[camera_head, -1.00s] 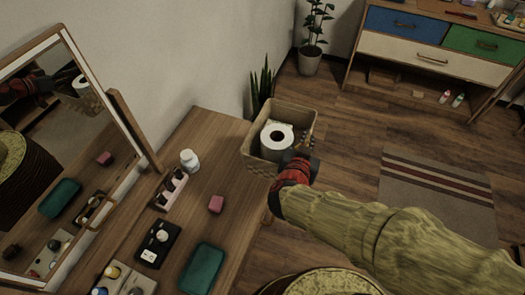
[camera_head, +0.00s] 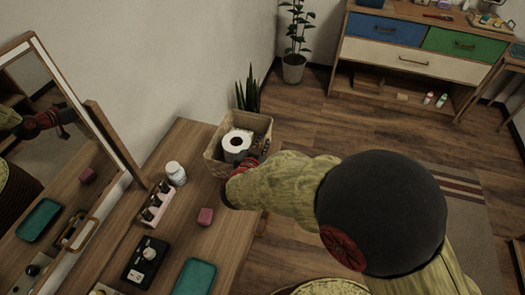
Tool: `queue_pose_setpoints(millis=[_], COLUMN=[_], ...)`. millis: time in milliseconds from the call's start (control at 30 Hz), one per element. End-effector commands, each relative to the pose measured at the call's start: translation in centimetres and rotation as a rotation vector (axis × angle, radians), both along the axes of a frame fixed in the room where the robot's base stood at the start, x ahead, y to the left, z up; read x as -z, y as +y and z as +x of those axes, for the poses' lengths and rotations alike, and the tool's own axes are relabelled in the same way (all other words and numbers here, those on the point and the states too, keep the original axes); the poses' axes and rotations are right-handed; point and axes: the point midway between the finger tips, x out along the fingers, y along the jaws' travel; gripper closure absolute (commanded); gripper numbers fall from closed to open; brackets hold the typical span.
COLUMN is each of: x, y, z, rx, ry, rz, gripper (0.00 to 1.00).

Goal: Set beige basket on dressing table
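The beige basket (camera_head: 214,160) is at the far right end of the wooden dressing table (camera_head: 190,207), overlapping its right edge in the picture. I cannot tell whether its base touches the top. It is roughly upright and has a white paper roll (camera_head: 237,143) inside. My gripper (camera_head: 244,168), red and black, is at the basket's near right rim, with my arm reaching in from the right. Its fingertips are mostly hidden, but it appears shut on the basket's rim.
On the table stand a white jar (camera_head: 176,174), a holder with dark bottles (camera_head: 154,205), a pink block (camera_head: 205,216), a black tray (camera_head: 146,260) and a teal tray (camera_head: 194,279). A mirror (camera_head: 48,180) stands at left. A plant (camera_head: 247,90) is behind the basket.

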Motion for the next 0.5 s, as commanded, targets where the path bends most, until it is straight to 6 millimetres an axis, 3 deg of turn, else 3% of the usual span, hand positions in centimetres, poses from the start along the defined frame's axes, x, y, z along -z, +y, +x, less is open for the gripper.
queue_pose_setpoints(millis=[300,500], x=[3.6,3.5], y=[0.4,0.4], z=[0.3,0.4], rx=[0.0,0.0], ry=[0.0,-0.002], rz=[-0.001,0.002], gripper=[1.0,1.0])
